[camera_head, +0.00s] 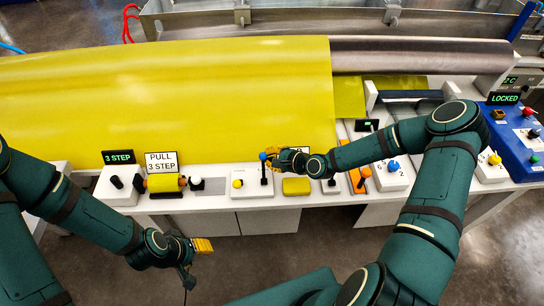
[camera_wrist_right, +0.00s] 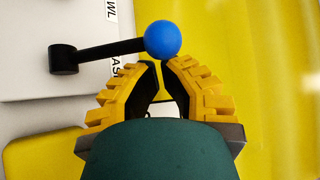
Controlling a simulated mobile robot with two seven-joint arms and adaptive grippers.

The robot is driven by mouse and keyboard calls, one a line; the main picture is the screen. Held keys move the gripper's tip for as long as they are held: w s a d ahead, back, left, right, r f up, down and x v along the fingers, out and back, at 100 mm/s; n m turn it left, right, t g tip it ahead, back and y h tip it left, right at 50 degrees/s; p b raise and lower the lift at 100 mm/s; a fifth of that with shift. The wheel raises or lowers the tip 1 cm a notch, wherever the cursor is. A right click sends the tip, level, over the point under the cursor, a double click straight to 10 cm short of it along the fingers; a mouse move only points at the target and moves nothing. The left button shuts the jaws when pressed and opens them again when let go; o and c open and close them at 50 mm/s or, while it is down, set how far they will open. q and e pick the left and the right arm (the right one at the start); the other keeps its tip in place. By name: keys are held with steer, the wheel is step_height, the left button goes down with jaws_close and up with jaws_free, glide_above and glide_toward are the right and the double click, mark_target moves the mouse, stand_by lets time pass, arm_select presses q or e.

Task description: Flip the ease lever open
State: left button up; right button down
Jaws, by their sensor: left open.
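A lever with a blue ball knob (camera_head: 263,156) stands on a white panel at the table's front edge. Its dark arm (camera_wrist_right: 105,49) and blue knob (camera_wrist_right: 163,39) show in the right wrist view, beside partly hidden lettering that includes "AS". My right gripper (camera_head: 284,160) is just right of the knob. In the right wrist view its yellow fingertips (camera_wrist_right: 160,66) are close together right at the knob, and the knob is not between them. Whether they are fully shut is unclear. My left gripper (camera_head: 204,246) is open and empty, low in front of the table.
A large yellow sheet (camera_head: 170,95) covers the area behind the panels. White panels with a yellow button (camera_head: 238,184), a yellow roller (camera_head: 165,183) and an orange-handled control (camera_head: 362,176) line the edge. A blue control box (camera_head: 520,140) stands at right.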

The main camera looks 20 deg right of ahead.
arm_select(q)
steer(key=shift+s+f+b, duration=0.15)
steer(key=shift+f+b, duration=0.3)
arm_select(e)
steer(key=shift+s+r+t, duration=0.25)
steer(key=shift+r+t, duration=0.05)
steer(key=shift+t, duration=0.2)
